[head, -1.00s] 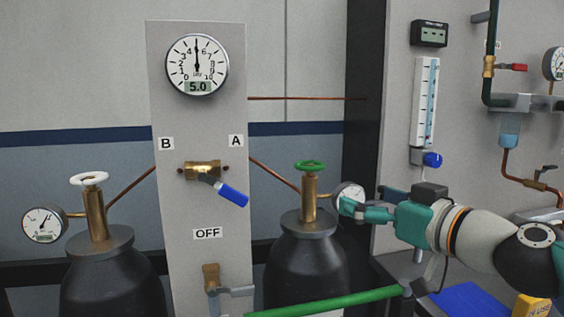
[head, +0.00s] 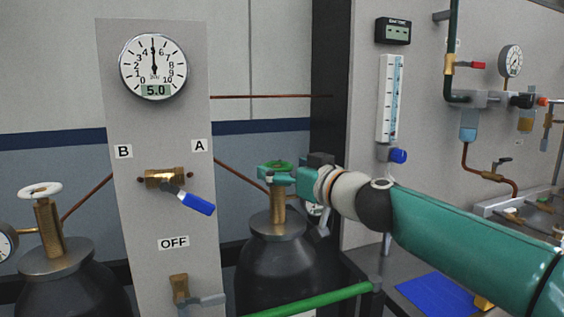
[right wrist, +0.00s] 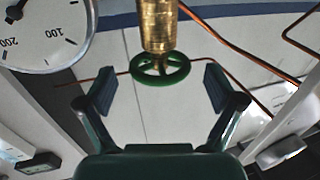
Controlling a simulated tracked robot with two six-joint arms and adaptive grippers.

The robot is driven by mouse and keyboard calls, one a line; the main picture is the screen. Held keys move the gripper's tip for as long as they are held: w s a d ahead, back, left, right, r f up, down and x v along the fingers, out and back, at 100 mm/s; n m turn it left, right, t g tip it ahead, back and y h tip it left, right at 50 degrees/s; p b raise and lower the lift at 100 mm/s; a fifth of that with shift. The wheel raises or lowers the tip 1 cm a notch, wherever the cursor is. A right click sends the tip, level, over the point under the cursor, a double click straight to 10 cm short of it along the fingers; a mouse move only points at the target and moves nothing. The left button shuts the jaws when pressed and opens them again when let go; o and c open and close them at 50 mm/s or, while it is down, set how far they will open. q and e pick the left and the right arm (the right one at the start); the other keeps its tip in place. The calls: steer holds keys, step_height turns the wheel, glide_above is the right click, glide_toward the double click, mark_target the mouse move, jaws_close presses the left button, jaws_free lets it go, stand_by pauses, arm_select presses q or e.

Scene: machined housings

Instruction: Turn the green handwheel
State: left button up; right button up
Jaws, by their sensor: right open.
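The green handwheel (head: 279,165) sits on top of the brass valve (head: 278,200) of the dark cylinder at right of the panel. In the right wrist view the handwheel (right wrist: 160,69) appears below the brass stem (right wrist: 158,25), between the two finger pads and apart from both. My right gripper (head: 270,174) is at the handwheel's height and partly covers it in the head view. It is open, with its fingers (right wrist: 160,90) on either side of the wheel. My left gripper is not in view.
A pressure gauge (right wrist: 42,30) is close beside the valve. A second cylinder with a white handwheel (head: 40,191) stands left of the grey panel (head: 150,215), which bears a blue-handled valve (head: 197,203). A green bar (head: 318,300) crosses in front.

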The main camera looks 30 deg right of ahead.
steer(key=shift+w, duration=1.3)
steer(key=shift+c, duration=0.4)
